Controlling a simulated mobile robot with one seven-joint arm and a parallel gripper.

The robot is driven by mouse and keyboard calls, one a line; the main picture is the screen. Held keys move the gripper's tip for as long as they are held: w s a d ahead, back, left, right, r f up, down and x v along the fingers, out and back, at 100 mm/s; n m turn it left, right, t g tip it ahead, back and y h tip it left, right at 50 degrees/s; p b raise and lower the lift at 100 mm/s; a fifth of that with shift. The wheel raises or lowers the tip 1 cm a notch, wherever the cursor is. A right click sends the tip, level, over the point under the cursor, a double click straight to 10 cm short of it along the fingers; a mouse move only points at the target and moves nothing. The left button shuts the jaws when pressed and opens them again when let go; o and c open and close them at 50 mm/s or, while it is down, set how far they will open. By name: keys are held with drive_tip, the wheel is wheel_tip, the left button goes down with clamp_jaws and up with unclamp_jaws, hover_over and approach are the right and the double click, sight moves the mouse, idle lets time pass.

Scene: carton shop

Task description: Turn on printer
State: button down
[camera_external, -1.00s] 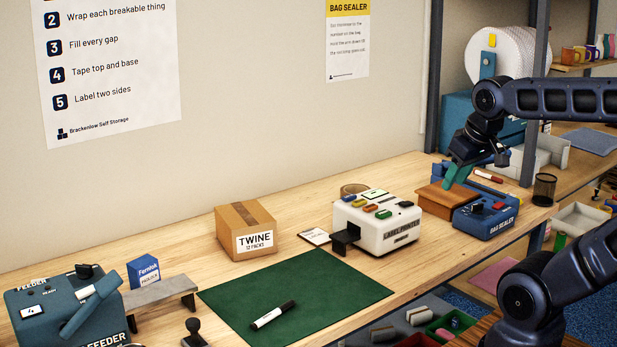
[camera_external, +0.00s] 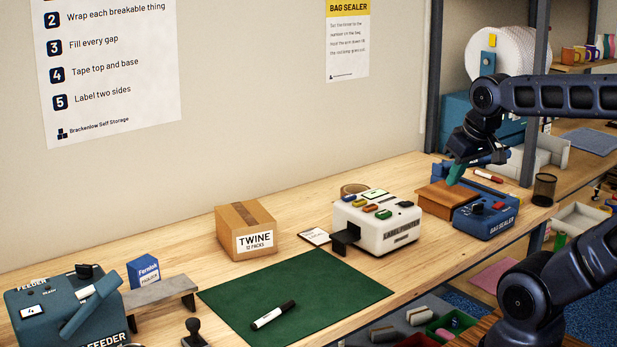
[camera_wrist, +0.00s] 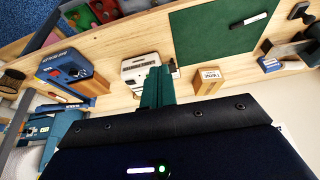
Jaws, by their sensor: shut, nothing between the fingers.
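The label printer (camera_external: 377,224) is a white box on the bench with several coloured buttons and a small screen on top. A dark switch or tray (camera_external: 346,238) sticks out at its left side. In the wrist view the printer (camera_wrist: 140,68) is partly hidden behind my fingers. My gripper (camera_external: 456,174) has green fingers, shut and empty. It is in the air behind and right of the printer, above the brown block by the bag sealer, apart from the printer. The shut fingers also show in the wrist view (camera_wrist: 157,75).
The blue bag sealer (camera_external: 486,217) and brown block (camera_external: 440,197) stand right of the printer. A twine carton (camera_external: 246,231), green mat (camera_external: 300,298) with a marker and blue feeder (camera_external: 60,315) are to the left. A black mesh cup (camera_external: 544,188) stands at the right end.

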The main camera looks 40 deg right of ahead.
drive_tip(key=w+d+r+m+g, duration=0.1)
drive_tip(key=w+d+r+m, duration=0.15)
drive_tip(key=w+m, duration=0.4)
drive_tip(key=m+g+y, duration=0.2)
drive_tip(key=m+g, duration=0.1)
drive_tip(key=m, duration=0.8)
hover_over(404, 203)
drive_tip(key=d, duration=0.2)
wheel_tip(404, 203, down, 8)
drive_tip(key=shift+s+f, duration=0.1)
drive_tip(key=shift+f, duration=0.05)
drive_tip(key=f, duration=0.4)
drive_tip(key=a+f, duration=0.1)
drive_tip(key=f, duration=0.8)
drive_tip(key=shift+a+f, duration=0.3)
drive_tip(key=shift+a, duration=0.1)
